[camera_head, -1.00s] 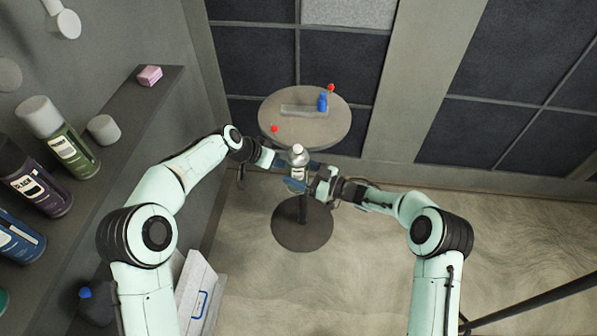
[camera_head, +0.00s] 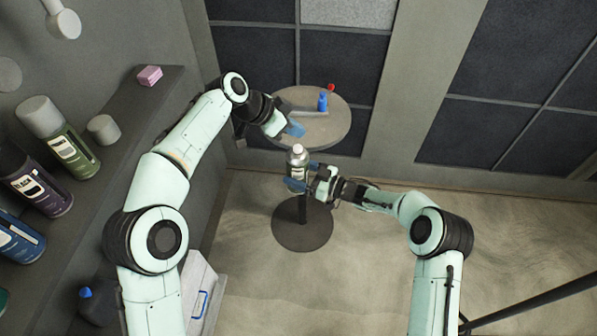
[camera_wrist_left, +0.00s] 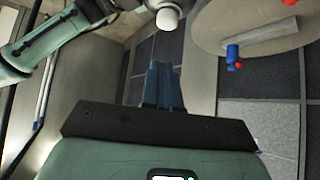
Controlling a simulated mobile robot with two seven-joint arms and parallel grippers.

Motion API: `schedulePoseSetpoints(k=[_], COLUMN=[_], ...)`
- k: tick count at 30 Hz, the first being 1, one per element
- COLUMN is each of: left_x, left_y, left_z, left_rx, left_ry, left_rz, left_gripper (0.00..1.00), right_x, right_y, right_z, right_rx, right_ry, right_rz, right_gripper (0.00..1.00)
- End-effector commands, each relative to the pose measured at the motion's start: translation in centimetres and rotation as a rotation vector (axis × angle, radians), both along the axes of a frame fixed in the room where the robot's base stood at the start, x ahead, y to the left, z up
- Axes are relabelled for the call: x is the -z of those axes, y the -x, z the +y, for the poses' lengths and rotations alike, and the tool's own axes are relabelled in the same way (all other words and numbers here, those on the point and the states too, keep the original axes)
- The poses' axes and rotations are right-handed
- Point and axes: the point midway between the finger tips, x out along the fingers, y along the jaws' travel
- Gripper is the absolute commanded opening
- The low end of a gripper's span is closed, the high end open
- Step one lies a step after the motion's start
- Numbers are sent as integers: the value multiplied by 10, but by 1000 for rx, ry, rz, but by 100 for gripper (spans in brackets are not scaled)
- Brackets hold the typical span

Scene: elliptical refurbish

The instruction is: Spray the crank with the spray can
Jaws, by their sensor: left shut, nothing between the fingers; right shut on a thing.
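The spray can (camera_head: 297,162), silver with a white top, is upright in front of the round table. My right gripper (camera_head: 302,178) is shut on it from the right. The crank appears to be the grey bar (camera_head: 310,112) with a blue peg (camera_head: 323,102) lying on the table; the peg also shows in the left wrist view (camera_wrist_left: 232,53). My left gripper (camera_head: 296,128) is shut and empty, above the table's front left edge, between the can and the bar. Its blue fingers (camera_wrist_left: 163,86) are together in the left wrist view, where the can's white top (camera_wrist_left: 168,18) shows.
The round table (camera_head: 335,130) stands on a dark round base (camera_head: 302,232). A red knob (camera_head: 331,87) is at its back right. A shelf at the left holds several large cans, a grey cap and a pink block (camera_head: 150,76). The floor at right is mostly clear.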

Motion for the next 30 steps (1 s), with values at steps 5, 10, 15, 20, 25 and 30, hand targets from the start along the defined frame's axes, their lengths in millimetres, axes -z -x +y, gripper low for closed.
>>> schedulePoseSetpoints(k=[5, 10, 15, 20, 25, 30], left_x=[19, 26, 27, 27, 27, 27], left_y=[0, 0, 0, 0, 0, 0], left_z=[1, 0, 0, 0, 0, 0], left_rx=[-1, -1, -2, -1, -1, -1], left_ry=[0, 1, 0, 1, 1, 1], left_rz=[2, 1, 1, 1, 1, 1], left_gripper=[0, 0, 0, 0, 0, 0], right_x=[-2, -2, -2, -2, -2, -2], right_y=[0, 0, 0, 0, 0, 0], right_z=[0, 0, 0, 0, 0, 0], right_rx=[0, 0, 0, 0, 0, 0], right_ry=[-2, -2, -2, -2, -2, -2], right_rz=[-2, -2, -2, -2, -2, -2], right_gripper=[37, 37, 37, 37, 37, 37])
